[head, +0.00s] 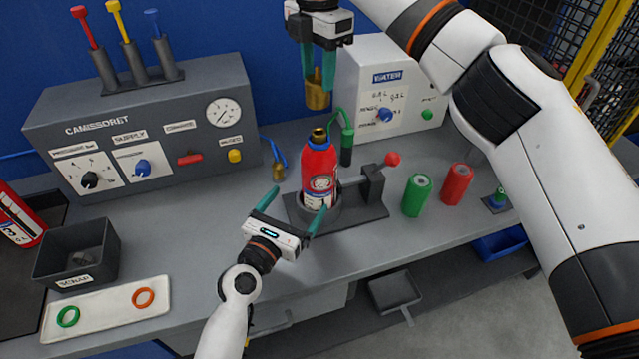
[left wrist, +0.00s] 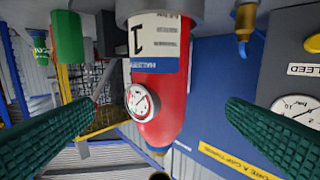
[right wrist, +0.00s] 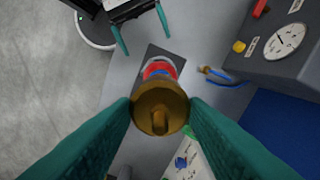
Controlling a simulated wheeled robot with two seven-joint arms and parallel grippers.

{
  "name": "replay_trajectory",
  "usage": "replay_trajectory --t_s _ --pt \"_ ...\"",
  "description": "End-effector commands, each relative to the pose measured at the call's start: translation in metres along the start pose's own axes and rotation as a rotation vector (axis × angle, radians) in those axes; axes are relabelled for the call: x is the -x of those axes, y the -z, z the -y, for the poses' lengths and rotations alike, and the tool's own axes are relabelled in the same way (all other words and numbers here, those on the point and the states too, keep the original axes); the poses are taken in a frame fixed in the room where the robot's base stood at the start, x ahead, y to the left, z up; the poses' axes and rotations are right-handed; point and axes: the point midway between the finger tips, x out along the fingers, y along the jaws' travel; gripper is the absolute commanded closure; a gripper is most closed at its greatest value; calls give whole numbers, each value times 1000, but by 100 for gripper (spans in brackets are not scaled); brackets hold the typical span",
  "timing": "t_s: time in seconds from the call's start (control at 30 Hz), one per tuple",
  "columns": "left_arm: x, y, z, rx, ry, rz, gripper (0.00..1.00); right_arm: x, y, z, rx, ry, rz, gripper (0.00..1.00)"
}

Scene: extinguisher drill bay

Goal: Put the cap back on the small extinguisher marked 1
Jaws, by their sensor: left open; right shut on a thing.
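The small red extinguisher (head: 318,168) stands upright in a round holder (head: 320,212) on the bench, its brass neck bare on top. In the left wrist view the extinguisher (left wrist: 160,90) shows upside down, with a "1" on its label and a round gauge. My right gripper (head: 318,75) is shut on the brass cap (head: 317,97), above and apart from the neck. The cap (right wrist: 160,108) hides the neck in the right wrist view. My left gripper (head: 289,212) is open, its fingers apart on either side of the extinguisher's lower part; I cannot tell whether they touch it.
A clamp with a red knob (head: 392,158) stands right of the holder. Green (head: 417,195) and red (head: 457,184) cylinders stand farther right. The grey supply console (head: 150,130) and white water box (head: 385,90) stand behind. A scrap bin (head: 78,255) and ring tray (head: 105,310) lie left.

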Motion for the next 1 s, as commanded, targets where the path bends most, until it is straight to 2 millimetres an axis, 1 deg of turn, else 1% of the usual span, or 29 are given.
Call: replay_trajectory --t_s 0.13,0.27,0.5,0.7,0.83,1.0 --pt "-5 0 0 -2 0 0 4 0 0 0 -1 1 0 88" --pt "-21 0 0 -2 0 -1 4 0 0 0 -1 1 0 88" --pt "-68 1 0 -4 -2 -1 4 0 0 0 -1 1 0 88" --pt "-100 1 0 -4 -3 0 4 0 0 0 -1 1 0 88" --pt "-113 0 0 -3 -2 0 4 0 0 0 -1 1 0 88" --pt "-120 0 0 -4 -1 1 4 0 0 0 -1 1 0 88"
